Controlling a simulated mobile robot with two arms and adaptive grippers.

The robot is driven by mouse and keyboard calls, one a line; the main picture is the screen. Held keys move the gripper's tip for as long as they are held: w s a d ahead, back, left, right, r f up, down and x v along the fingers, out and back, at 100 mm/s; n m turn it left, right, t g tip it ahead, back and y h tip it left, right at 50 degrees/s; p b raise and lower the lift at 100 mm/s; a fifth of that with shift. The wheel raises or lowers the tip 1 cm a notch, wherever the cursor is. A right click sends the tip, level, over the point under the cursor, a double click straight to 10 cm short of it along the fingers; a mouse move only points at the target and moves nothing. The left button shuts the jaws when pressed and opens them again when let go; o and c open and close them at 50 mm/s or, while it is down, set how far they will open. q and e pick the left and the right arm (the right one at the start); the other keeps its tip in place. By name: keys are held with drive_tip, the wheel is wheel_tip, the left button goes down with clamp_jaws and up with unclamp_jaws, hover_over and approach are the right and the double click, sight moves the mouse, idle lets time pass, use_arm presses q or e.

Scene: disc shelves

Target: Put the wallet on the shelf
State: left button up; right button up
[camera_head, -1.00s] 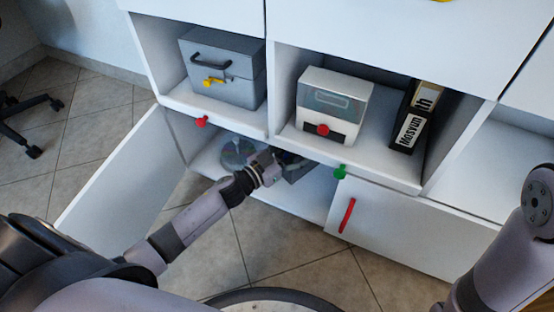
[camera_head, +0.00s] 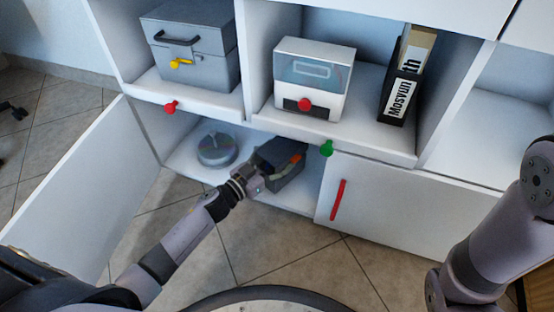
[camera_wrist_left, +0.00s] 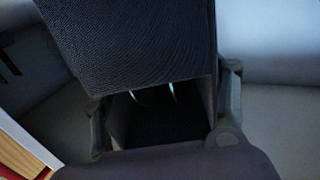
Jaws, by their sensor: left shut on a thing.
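The dark wallet (camera_head: 270,151) is at the fingers of my left gripper (camera_head: 256,176), in the open lower compartment of the white shelf unit (camera_head: 195,160). In the left wrist view the wallet (camera_wrist_left: 135,45) is a black, finely textured panel with a dark gap below it. The gripper's fingers (camera_wrist_left: 165,112) stand on both sides of it, shut on it. The wallet's far side is hidden. My right arm shows at the right edge, but its gripper is out of view.
A disc spindle (camera_head: 216,150) stands left of my gripper. A grey box (camera_head: 286,182) sits close by the wallet. Above are a grey case (camera_head: 190,50), a white box (camera_head: 312,75) and a black binder (camera_head: 400,95). The open door (camera_head: 85,185) is at the left.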

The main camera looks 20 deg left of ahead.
use_arm(q)
drive_tip(key=shift+f, duration=0.1)
drive_tip(key=o, duration=1.6)
drive_tip(key=shift+r, duration=0.2)
drive_tip(key=p+v, duration=0.5)
drive_tip(key=v, duration=0.7)
drive_tip(key=shift+a+p, duration=0.1)
drive_tip(key=shift+p, duration=0.2)
